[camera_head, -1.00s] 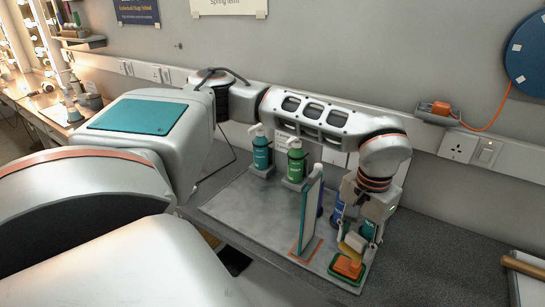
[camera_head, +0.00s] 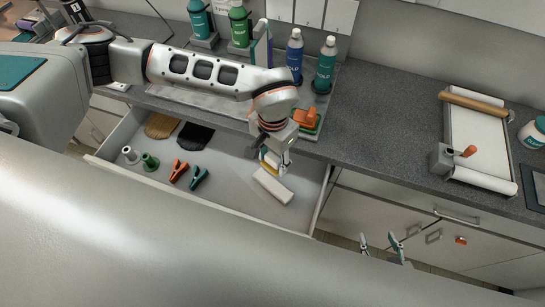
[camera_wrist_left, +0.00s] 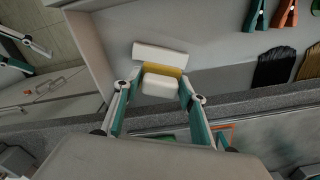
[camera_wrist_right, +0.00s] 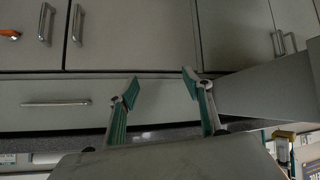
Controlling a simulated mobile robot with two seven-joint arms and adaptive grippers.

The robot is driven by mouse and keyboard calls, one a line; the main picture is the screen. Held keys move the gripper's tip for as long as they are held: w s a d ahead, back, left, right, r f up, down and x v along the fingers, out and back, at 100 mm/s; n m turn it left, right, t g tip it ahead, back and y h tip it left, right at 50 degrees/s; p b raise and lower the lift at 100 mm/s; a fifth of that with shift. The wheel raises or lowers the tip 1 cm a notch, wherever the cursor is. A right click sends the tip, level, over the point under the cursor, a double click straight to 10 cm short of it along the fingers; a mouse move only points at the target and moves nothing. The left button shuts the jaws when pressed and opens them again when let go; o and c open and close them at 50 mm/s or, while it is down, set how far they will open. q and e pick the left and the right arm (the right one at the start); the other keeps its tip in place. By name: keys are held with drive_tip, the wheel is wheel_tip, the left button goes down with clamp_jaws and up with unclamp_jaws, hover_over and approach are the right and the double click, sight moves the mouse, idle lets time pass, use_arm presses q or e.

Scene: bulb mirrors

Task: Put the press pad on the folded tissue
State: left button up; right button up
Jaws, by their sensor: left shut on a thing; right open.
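My left gripper (camera_head: 270,166) is over the open drawer, shut on a small block with a white part and a yellow part, which I take for the press pad (camera_wrist_left: 160,85). It shows yellow in the head view (camera_head: 268,160). A longer white flat piece (camera_head: 272,187), perhaps the folded tissue, lies at the drawer's right end; it also shows just beyond the held block in the left wrist view (camera_wrist_left: 158,53). I cannot tell whether the two touch. My right gripper (camera_head: 382,243) is open and empty in front of the cabinets; its fingers show apart in its wrist view (camera_wrist_right: 158,82).
The drawer (camera_head: 225,185) also holds orange (camera_head: 178,171) and green clips (camera_head: 198,177), spools and dark and tan brushes. Bottles stand behind. A roller board (camera_head: 480,140) lies right.

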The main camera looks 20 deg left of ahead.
sight(273, 166)
drive_tip(key=shift+d, duration=0.1)
use_arm(q)
drive_tip(key=shift+b, duration=0.3)
use_arm(e)
drive_tip(key=shift+f, duration=0.15)
use_arm(q)
drive_tip(key=shift+f+b, duration=0.55)
drive_tip(key=shift+f, duration=0.15)
wheel_tip(273, 166, down, 2)
drive_tip(key=shift+f+b, duration=0.15)
drive_tip(key=shift+b, duration=0.8)
wheel_tip(273, 166, down, 4)
drive_tip(key=b, duration=0.3)
drive_tip(key=shift+f, duration=0.2)
drive_tip(key=shift+f+b, duration=0.5)
drive_tip(key=shift+f, duration=0.35)
use_arm(e)
drive_tip(key=shift+y, duration=0.3)
drive_tip(key=f, duration=0.1)
drive_tip(key=a+f, duration=0.1)
drive_tip(key=f, duration=0.1)
drive_tip(key=a+f, duration=0.1)
drive_tip(key=f, duration=0.1)
drive_tip(key=shift+w+f, duration=0.1)
drive_tip(key=shift+w, duration=0.2)
drive_tip(key=shift+w+r, duration=0.1)
drive_tip(key=shift+r, duration=0.1)
